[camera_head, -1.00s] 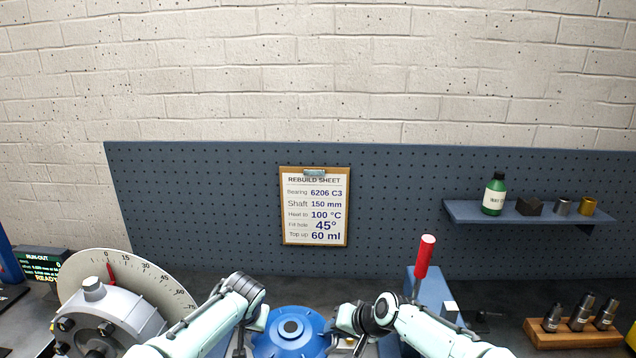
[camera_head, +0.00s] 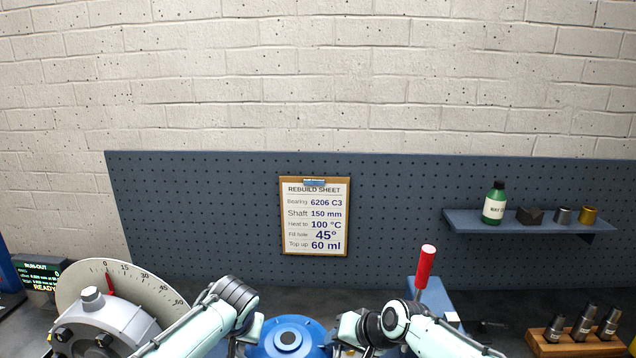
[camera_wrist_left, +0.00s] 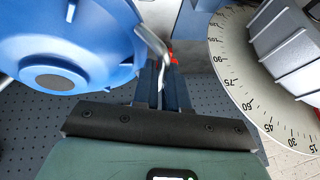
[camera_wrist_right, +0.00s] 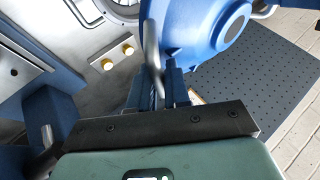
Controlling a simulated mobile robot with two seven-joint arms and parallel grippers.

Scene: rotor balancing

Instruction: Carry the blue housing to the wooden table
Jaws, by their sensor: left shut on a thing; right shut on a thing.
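The blue housing (camera_head: 288,339) is a round blue casting with a dark centre, at the bottom middle of the head view between my two arms. It also shows in the left wrist view (camera_wrist_left: 95,45) and the right wrist view (camera_wrist_right: 205,30). My left gripper (camera_wrist_left: 160,72) is shut on a metal handle at the housing's side. My right gripper (camera_head: 340,338) is shut on the opposite side, at a similar handle seen in the right wrist view. The lower part of the housing is cut off in the head view. The wooden table is not in view.
A grey motor (camera_head: 118,328) with a round degree dial (camera_head: 150,290) stands at the left. A red-handled tool (camera_head: 425,268) rises from a blue block at the right. A wooden block (camera_head: 560,346) holds several dark sockets. A pegboard (camera_head: 210,220) backs the bench.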

